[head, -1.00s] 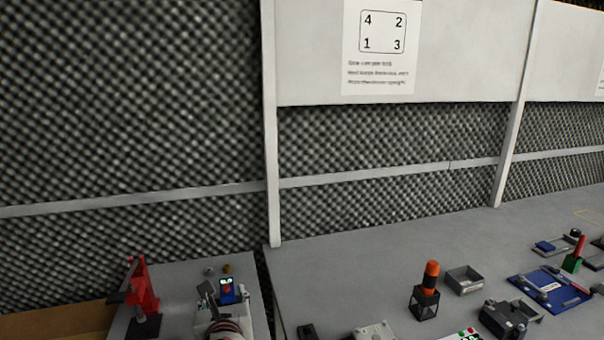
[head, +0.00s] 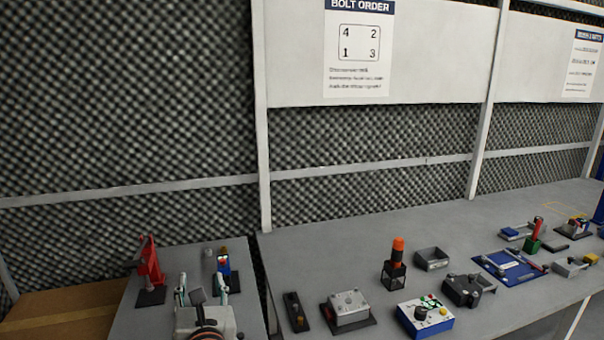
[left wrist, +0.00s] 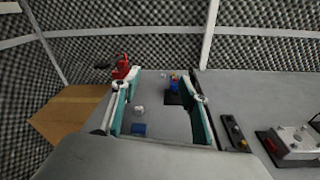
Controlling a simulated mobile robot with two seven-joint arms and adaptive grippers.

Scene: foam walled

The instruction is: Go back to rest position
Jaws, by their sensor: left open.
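My left gripper (head: 203,282) shows at the bottom left of the head view, above the small grey bench. In the left wrist view its two teal-lined fingers (left wrist: 162,85) stand wide apart, open, with nothing held between them. My right gripper is in neither view.
The left bench (head: 150,320) carries a red upright tool (head: 149,262) and a small blue figure-like part (head: 223,262). A gap separates it from the long bench (head: 400,233), which holds a grey box (head: 350,306), an orange-topped part (head: 397,262) and a blue control box (head: 425,318).

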